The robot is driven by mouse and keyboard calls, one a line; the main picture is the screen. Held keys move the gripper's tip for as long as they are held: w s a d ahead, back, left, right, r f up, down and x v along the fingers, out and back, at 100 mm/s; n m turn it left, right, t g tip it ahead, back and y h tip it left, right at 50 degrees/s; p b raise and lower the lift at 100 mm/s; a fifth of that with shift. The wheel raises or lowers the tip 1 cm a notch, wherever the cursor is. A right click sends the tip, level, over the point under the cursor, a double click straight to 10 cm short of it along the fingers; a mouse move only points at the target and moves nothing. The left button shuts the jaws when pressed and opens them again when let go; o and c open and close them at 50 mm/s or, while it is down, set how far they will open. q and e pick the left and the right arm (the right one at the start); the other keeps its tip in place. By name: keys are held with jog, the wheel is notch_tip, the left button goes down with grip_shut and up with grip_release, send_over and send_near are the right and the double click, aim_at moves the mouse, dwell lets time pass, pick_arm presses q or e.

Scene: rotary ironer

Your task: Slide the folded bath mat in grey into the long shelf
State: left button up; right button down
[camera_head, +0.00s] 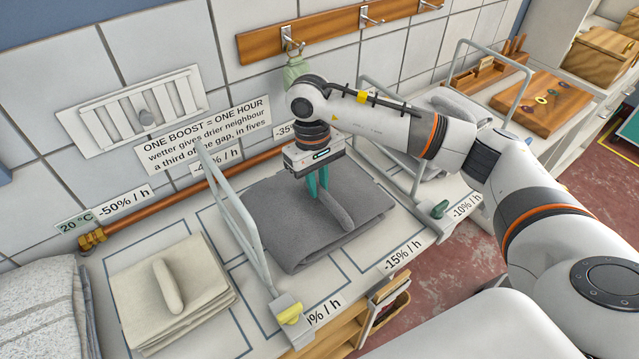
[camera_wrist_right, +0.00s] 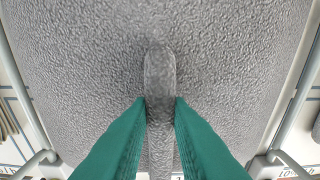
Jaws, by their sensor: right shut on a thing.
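The grey folded bath mat (camera_head: 290,218) lies flat on the counter, between two upright pale rail frames. A raised grey grip bar (camera_head: 335,208) stands on its top. My right gripper (camera_head: 317,190) reaches down from above with its green fingers shut on this bar. In the right wrist view the fingers press both sides of the bar (camera_wrist_right: 160,75), and the mat (camera_wrist_right: 80,70) fills most of the picture. My left gripper is not in view. I cannot tell for sure which part is the long shelf; a wooden shelf opening (camera_head: 385,300) shows below the counter's front edge.
A cream folded cloth (camera_head: 200,300) with its own bar lies to the left, and a pale grey textured one (camera_head: 45,300) at far left. Rail frames (camera_head: 235,215) stand close on both sides of the mat. A copper pipe (camera_head: 150,215) and hooks (camera_head: 290,40) line the wall.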

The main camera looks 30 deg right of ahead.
jog(key=shift+w+f+b, duration=0.1)
jog(key=shift+f+b, duration=0.2)
jog(key=shift+b, duration=0.05)
dwell(0.5)
jog(key=c, duration=1.3)
grip_release()
jog(key=shift+o, duration=0.2)
